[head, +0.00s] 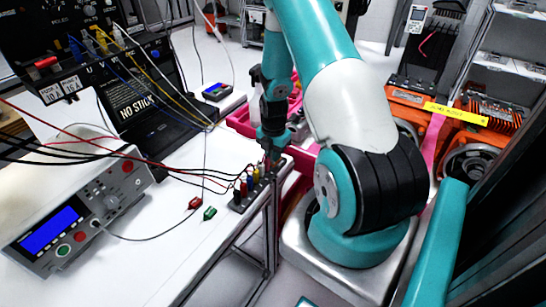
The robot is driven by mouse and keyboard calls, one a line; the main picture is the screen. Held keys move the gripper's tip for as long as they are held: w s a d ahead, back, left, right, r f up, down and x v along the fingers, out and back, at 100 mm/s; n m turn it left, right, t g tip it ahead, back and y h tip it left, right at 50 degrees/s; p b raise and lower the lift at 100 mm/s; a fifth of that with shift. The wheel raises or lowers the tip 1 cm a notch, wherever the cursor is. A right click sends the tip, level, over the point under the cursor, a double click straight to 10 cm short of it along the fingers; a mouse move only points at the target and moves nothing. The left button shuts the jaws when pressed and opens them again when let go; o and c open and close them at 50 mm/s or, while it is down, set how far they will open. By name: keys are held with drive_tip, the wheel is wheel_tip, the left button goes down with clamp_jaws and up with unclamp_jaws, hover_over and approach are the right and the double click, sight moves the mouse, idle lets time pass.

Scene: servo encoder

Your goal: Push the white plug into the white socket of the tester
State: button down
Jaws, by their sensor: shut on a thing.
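My gripper (273,157) points down at the far end of a row of coloured plugs on the bench's right edge. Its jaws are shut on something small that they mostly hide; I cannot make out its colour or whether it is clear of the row. The row's dark holder (238,206) carries black, blue, red and yellow pieces. I cannot pick out the white plug or the white socket. A grey instrument (85,215) with a blue screen, knob and buttons lies at the left; I cannot tell if it is the tester.
A black panel (75,40) with coloured leads stands at the back left. Red and black cables cross the white bench (165,235). A red clip (195,203) and a green clip (210,213) lie by the holder. A pink crate (240,122) is behind my gripper.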

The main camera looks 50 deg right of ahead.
drive_tip(key=shift+r, duration=0.1)
idle(0.3)
drive_tip(key=shift+r+p, duration=1.85)
drive_tip(key=shift+r, duration=0.6)
drive_tip(key=shift+s, duration=0.2)
